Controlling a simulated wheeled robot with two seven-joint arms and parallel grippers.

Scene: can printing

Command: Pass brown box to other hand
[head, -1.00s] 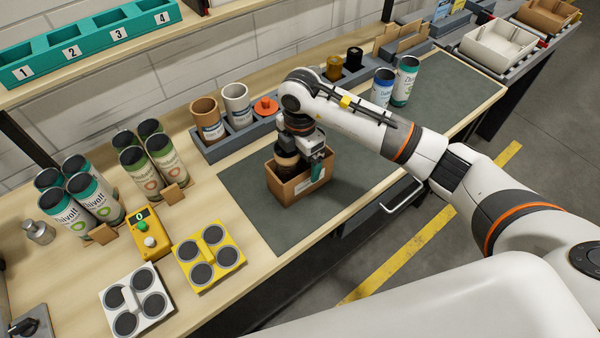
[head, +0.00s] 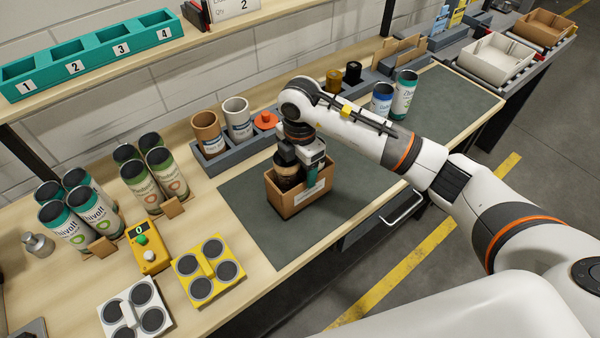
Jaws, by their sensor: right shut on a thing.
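The fingertips are partly hidden by the gripper body and the box rim. The inside of the box is mostly hidden by the gripper. My left gripper does not show in the head view.
Behind the box stands a grey holder (head: 226,155) with cups and an orange-red piece. Left are several printed cans (head: 95,215), a yellow control box (head: 148,247), a yellow pad (head: 207,268) and a white pad (head: 135,308). The mat's front left is clear.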

